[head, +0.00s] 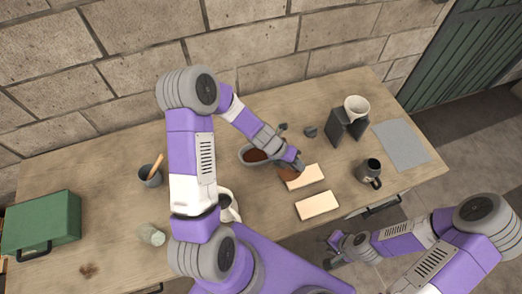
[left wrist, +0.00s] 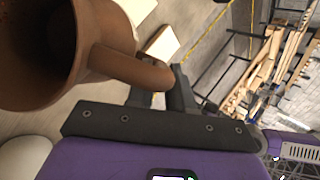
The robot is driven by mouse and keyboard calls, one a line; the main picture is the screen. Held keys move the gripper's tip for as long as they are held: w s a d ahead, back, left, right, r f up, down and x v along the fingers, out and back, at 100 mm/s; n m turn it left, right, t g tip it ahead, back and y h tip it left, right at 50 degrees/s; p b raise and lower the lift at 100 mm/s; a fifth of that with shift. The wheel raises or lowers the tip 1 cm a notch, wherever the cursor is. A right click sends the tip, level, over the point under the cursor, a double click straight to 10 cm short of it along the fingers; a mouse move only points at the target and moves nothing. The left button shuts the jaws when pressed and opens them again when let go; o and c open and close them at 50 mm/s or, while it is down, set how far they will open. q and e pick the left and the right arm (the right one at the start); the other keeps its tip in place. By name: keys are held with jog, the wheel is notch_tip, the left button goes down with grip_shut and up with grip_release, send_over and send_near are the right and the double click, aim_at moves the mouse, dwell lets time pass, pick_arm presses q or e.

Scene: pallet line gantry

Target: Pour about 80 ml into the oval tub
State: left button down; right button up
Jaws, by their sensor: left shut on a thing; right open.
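The grey oval tub (head: 244,153) stands on the bench near the middle in the head view, with brown contents showing inside it. My left gripper (head: 297,164) is just right of the tub, shut on the handle of a brown mug (head: 287,173). In the left wrist view the brown mug (left wrist: 112,62) is large, its dark opening facing the camera; my left gripper's fingers (left wrist: 163,97) close on the handle. I cannot tell how much is in the mug. My right gripper (head: 336,243) is open and empty, off the bench's front edge.
Two cream blocks (head: 317,205) lie front right of the tub. A dark mug (head: 369,172), a white cup (head: 357,106) on a dark stand, a grey mat (head: 401,143) are right. A white pitcher (head: 230,205), a pot (head: 151,177) and a green box (head: 42,222) are left.

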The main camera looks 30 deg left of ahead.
pick_arm(q)
jog(key=s+d+f+m+t+y+b, duration=0.1)
jog(key=d+f+y+b, duration=0.4)
jog(key=f+y+b, duration=0.1)
jog(key=shift+d+f+m+t+y+b, duration=0.3)
jog(key=shift+d+t+y+b, duration=0.15)
jog(key=shift+b, duration=0.2)
jog(key=shift+s, duration=0.1)
dwell(0.4)
